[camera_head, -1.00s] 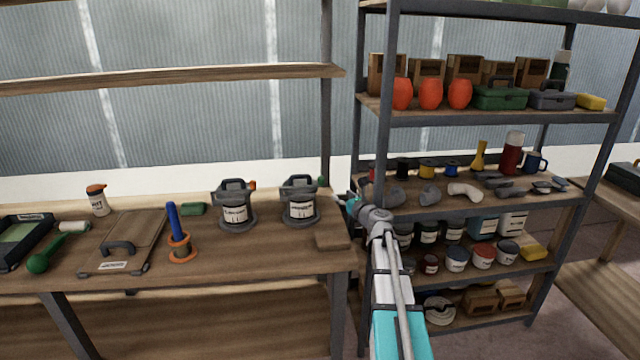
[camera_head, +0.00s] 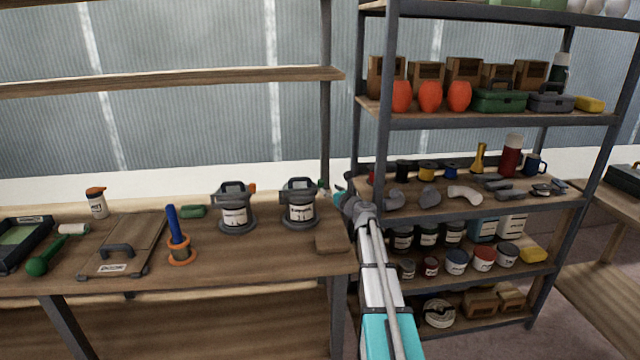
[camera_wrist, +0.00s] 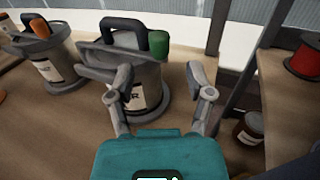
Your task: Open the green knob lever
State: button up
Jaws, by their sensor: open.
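The green knob (camera_wrist: 159,43) is an upright cylinder at the right side of the right-hand grey canister (camera_wrist: 143,85) with a white label. In the head view the knob (camera_head: 322,184) shows small behind that canister's right side (camera_head: 300,207). Its lever is mostly hidden. My gripper (camera_wrist: 160,80) is open and empty, its two fingers spread either side of the canister's right part in the wrist view, with the knob beyond and between them. In the head view my gripper (camera_head: 340,196) is just right of the canister. I cannot tell whether it touches anything.
A similar canister (camera_head: 234,208) with an orange knob (camera_wrist: 40,28) stands to the left. A flat wooden block (camera_head: 331,243) lies near the bench's right end. A loaded metal shelf (camera_head: 381,150) stands close on the right, with a red spool (camera_wrist: 302,60) and a jar (camera_wrist: 247,130).

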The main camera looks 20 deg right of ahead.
aim_at(322, 183)
jog(key=shift+w+a, duration=0.2)
jog(key=shift+w, duration=1.5)
jog(key=shift+w+a, duration=0.2)
jog(key=shift+w, duration=1.5)
jog(key=shift+a, duration=0.1)
grip_shut()
